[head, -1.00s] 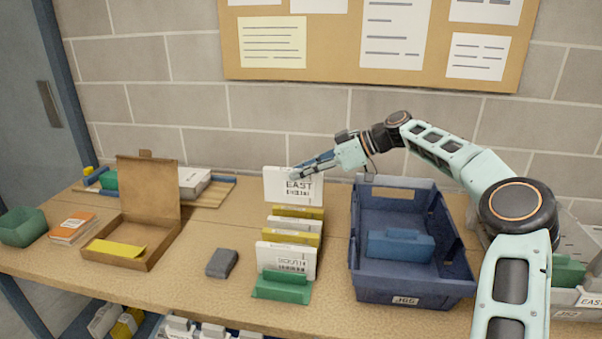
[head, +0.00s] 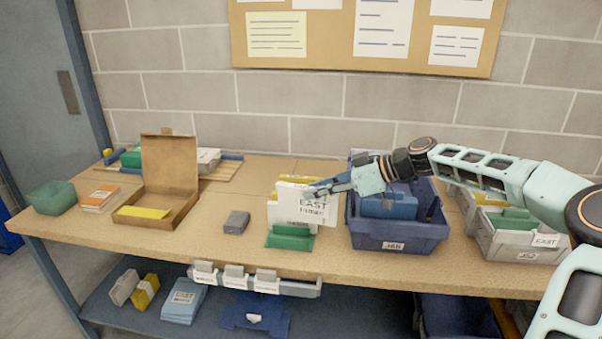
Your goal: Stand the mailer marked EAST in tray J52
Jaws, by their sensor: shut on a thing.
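The white mailer marked EAST (head: 287,207) is upright in the head view, its top right edge in my gripper (head: 313,191). My gripper is shut on it. The mailer is in front of the row of mailers in the green rack (head: 289,239) and hides most of them. Whether it clears the rack cannot be told. The grey tray (head: 498,246) is at the right, and its small front label seems to read J52. It holds green items (head: 508,222) and a white card reading EAST (head: 545,241) at its front right. My arm partly covers its back.
A blue tray (head: 398,236), labelled about J66, holds a blue block (head: 390,207) and stands between the rack and the grey tray. A dark grey block (head: 236,222) and an open cardboard box (head: 177,215) lie to the left. A lower shelf holds several items.

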